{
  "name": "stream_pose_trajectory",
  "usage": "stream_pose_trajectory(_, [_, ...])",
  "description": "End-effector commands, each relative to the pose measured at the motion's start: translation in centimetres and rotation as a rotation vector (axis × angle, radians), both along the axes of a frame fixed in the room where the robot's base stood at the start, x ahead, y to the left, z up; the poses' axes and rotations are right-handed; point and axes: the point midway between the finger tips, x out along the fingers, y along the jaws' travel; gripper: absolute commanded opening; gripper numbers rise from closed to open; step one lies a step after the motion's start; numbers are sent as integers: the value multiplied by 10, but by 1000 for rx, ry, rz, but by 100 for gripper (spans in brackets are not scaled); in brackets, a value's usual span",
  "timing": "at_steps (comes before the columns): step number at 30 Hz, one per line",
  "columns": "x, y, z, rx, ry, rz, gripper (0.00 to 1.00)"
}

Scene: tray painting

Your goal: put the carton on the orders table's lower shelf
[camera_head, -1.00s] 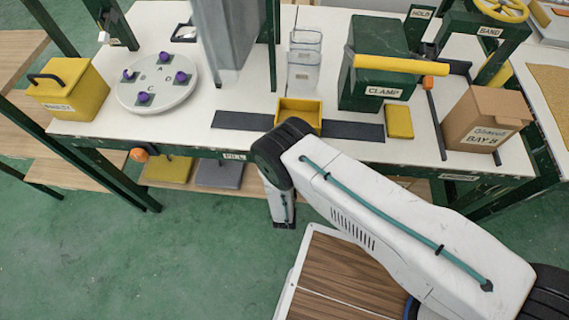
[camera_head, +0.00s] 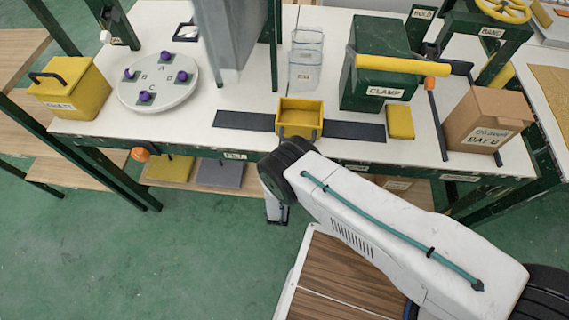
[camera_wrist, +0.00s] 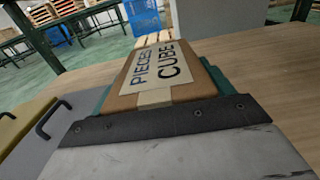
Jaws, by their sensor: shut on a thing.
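In the wrist view a brown carton (camera_wrist: 185,88) with a white label reading "PIECES CUBE" is between the teal jaws of my gripper (camera_wrist: 160,82), which is shut on it. Wooden shelf boards (camera_wrist: 268,90) spread around and beyond it; I cannot tell whether the carton touches them. The orders table's lower shelf (camera_head: 255,183) shows below the white tabletop in the head view. There, my gripper and the held carton are hidden below the tabletop and behind my arm.
On top are a yellow bin (camera_head: 298,118), a green clamp (camera_head: 380,65) and another carton (camera_head: 486,118).

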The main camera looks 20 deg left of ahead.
Motion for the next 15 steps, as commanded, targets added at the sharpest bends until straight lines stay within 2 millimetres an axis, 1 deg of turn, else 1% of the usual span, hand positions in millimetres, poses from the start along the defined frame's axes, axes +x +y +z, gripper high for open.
stream_pose_trajectory(1, [0,0,-1,0,0,0,88])
stream_pose_trajectory(2, [0,0,-1,0,0,0,96])
stream_pose_trajectory(3, [0,0,0,0,0,0,100])
stream_pose_trajectory(11, [0,0,2,0,0,0,100])
stream_pose_trajectory(14, [-10,-2,2,-2,1,1,100])
stream_pose_trajectory(15, [-17,-3,2,-3,2,2,100])
